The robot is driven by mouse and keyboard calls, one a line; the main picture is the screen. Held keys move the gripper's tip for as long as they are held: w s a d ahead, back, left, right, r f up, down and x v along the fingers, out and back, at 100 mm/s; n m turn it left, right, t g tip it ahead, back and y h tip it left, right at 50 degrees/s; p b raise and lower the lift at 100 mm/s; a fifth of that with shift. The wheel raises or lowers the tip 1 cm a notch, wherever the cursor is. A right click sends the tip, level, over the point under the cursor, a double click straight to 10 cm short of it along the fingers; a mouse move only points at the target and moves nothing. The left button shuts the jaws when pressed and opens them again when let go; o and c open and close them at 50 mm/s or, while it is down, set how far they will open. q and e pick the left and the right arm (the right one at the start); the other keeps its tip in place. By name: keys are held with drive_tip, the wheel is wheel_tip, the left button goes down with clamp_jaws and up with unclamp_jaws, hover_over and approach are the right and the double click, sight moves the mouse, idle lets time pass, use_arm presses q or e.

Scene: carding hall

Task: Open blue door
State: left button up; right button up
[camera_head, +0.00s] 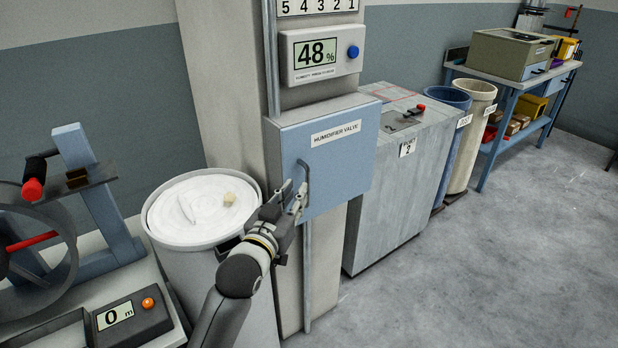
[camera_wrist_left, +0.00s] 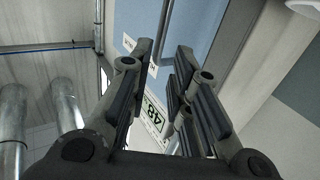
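The blue door (camera_head: 340,153) is the front of a wall box labelled "HUMIDIFIER VALVE", and it looks shut. A thin grey upright handle (camera_head: 304,170) is on its left part. My left gripper (camera_head: 295,191) is at the lower part of this handle, its fingers apart. In the left wrist view the fingers (camera_wrist_left: 160,75) stand open in front of the blue door (camera_wrist_left: 195,25), with the slim handle (camera_wrist_left: 165,30) showing between them. A gap shows beside the handle, so they do not look closed on it. My right gripper is not in view.
A grey cabinet (camera_head: 395,190) stands close to the right of the door. A display reading 48% (camera_head: 318,54) hangs above. The floor (camera_head: 490,270) at the right is clear.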

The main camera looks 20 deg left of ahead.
sight(307, 178)
use_arm(q)
drive_tip(key=w, duration=0.8)
drive_tip(key=shift+w+d, duration=0.1)
drive_tip(key=shift+d, duration=0.25)
clamp_jaws()
